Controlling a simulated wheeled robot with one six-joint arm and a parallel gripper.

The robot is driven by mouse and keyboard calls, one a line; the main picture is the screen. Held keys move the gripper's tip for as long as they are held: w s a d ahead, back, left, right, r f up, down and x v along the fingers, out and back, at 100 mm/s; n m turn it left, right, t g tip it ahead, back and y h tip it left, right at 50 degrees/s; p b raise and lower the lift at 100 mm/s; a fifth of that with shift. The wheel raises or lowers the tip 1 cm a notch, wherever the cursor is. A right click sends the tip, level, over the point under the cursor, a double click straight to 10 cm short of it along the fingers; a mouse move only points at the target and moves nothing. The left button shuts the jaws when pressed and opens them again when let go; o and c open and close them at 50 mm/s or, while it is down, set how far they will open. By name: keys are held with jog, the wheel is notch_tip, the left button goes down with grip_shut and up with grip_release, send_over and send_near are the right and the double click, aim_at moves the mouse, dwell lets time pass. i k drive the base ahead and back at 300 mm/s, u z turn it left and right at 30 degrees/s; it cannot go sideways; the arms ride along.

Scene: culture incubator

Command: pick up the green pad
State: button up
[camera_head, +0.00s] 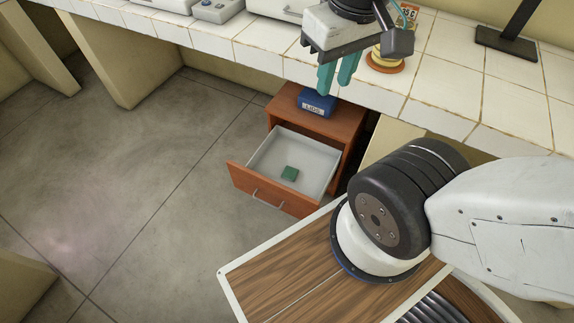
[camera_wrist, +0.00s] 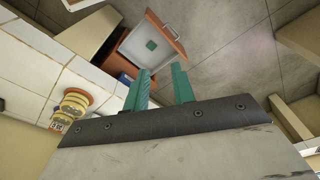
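The green pad (camera_head: 290,174) is a small dark green block lying flat in the open drawer (camera_head: 313,166) of the wooden cabinet (camera_head: 335,124). In the wrist view the pad (camera_wrist: 151,45) shows inside the pale drawer (camera_wrist: 133,47), beyond my fingertips. My gripper (camera_head: 337,80) has two teal fingers pointing down, above and behind the drawer near the counter edge. In the wrist view my gripper (camera_wrist: 160,75) shows a clear gap between the fingers with nothing in it. It is open and well apart from the pad.
A blue labelled box (camera_head: 316,101) stands on the cabinet top, below my fingers. The floor (camera_head: 150,150) left of the drawer is clear.

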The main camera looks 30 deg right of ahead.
aim_at(289, 173)
jog(key=u, duration=1.05)
jog(key=k, duration=0.85)
jog(key=z, duration=0.7)
jog(key=i, duration=1)
